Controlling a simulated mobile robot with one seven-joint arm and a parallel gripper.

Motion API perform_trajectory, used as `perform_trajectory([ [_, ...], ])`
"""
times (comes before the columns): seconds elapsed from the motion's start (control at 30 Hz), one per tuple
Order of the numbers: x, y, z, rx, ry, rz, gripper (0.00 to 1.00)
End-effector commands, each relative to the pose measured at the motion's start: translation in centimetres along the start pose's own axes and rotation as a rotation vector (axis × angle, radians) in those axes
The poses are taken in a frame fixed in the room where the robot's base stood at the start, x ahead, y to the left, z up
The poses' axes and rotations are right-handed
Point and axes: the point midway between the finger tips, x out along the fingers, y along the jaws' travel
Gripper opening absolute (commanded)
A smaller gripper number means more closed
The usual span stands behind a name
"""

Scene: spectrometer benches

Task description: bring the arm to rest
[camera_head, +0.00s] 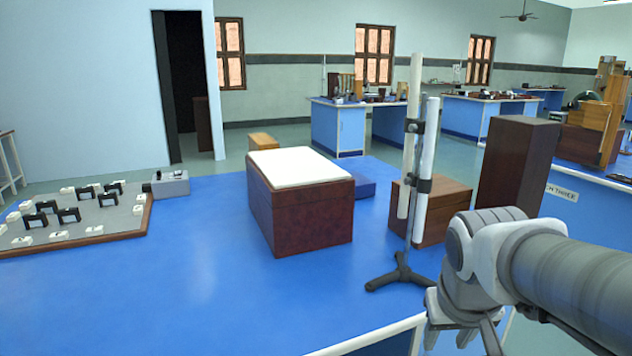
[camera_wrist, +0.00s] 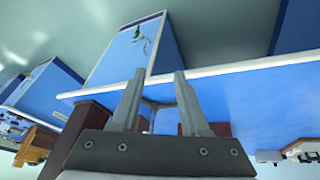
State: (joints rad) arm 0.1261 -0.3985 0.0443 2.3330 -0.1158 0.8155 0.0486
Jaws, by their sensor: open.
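My gripper (camera_head: 462,335) is at the lower right of the head view, at the end of my grey and white arm, beside the near edge of the blue bench (camera_head: 210,290). In the wrist view my gripper (camera_wrist: 159,82) shows two grey fingers standing apart with nothing between them. The wrist picture is tilted, with blue bench surfaces behind the fingers.
A black tripod stand with white tubes (camera_head: 402,275) stands close to my gripper. Behind it are a brown wooden box (camera_head: 440,205) and a tall dark box (camera_head: 512,170). A white-topped dark red box (camera_head: 305,220) stands mid-bench. A component board (camera_head: 125,222) lies left. The bench front is clear.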

Motion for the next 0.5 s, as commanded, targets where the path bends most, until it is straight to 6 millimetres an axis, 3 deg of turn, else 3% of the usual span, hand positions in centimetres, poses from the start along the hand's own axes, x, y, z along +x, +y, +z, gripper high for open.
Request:
perform_trajectory([
  [0.1,-2.1,-1.4,2.4,-0.011,0.042,-0.041,0.45],
  [0.4,-4.9,-3.7,7.4,-0.038,0.111,-0.143,0.45],
  [0.5,-7.8,-3.2,5.8,-0.035,0.103,-0.136,0.45],
])
